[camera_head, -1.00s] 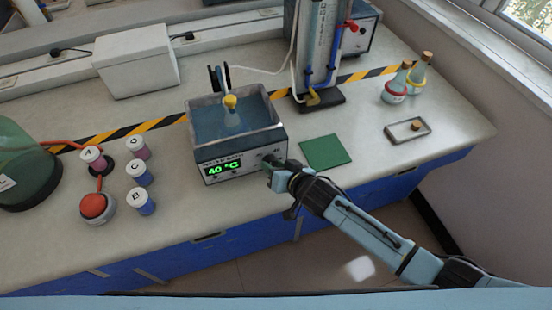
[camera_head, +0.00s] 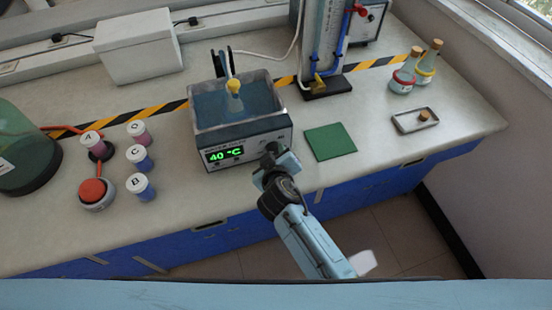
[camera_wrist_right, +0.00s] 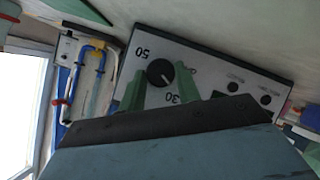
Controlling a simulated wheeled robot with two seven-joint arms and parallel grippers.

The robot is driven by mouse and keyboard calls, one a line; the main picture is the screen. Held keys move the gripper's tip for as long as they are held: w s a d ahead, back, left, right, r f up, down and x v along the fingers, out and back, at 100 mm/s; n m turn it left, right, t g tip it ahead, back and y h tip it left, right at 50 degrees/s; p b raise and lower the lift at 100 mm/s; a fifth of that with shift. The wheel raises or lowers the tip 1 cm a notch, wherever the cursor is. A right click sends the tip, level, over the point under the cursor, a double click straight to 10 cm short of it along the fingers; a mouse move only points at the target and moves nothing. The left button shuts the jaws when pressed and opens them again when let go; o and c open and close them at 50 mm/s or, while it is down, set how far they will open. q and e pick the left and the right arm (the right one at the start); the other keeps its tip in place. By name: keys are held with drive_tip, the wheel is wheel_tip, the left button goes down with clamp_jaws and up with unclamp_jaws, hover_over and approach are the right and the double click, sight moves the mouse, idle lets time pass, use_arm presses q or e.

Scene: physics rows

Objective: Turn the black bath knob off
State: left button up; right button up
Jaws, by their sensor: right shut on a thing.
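The water bath (camera_head: 205,137) stands on the bench in the head view, with its display lit green at 40 °C. The black bath knob (camera_wrist_right: 160,72) shows on its front panel in the wrist view, among the printed marks 50, 30 and what looks like OFF. My right gripper (camera_head: 268,160) is at the right end of that panel. Its green fingers (camera_wrist_right: 160,77) lie on either side of the knob and are shut on it. In the head view the gripper hides the knob. My left gripper is not in view.
A flask with a yellow collar (camera_head: 234,87) stands in the bath. A green mat (camera_head: 331,142) lies just right of it. Labelled vials (camera_head: 140,187) and a red-topped device (camera_head: 95,193) are to the left. A small tray (camera_head: 402,123) and stoppered flasks (camera_head: 403,80) are at right.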

drive_tip(key=n+h+b, duration=0.1)
drive_tip(key=b, duration=0.1)
drive_tip(key=n+t+h+b, duration=0.1)
drive_tip(key=n+b, duration=0.1)
drive_tip(key=b, duration=0.1)
drive_tip(key=n+t+h+b, duration=0.1)
drive_tip(key=b, duration=0.1)
drive_tip(key=shift+s+a+f, duration=0.1)
drive_tip(key=shift+a+f, duration=0.2)
drive_tip(key=shift+f, duration=0.1)
drive_tip(key=n+t+h+b, duration=0.1)
drive_tip(key=n+b, duration=0.1)
drive_tip(key=shift+b, duration=0.3)
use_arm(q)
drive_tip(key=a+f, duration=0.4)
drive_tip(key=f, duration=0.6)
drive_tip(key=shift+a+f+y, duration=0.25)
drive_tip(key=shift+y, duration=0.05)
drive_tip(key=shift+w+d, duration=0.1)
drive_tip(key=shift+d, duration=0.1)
use_arm(e)
drive_tip(key=shift+r, duration=0.1)
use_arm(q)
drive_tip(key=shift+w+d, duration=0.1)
use_arm(e)
drive_tip(key=o, duration=1)
drive_tip(key=shift+c, duration=0.2)
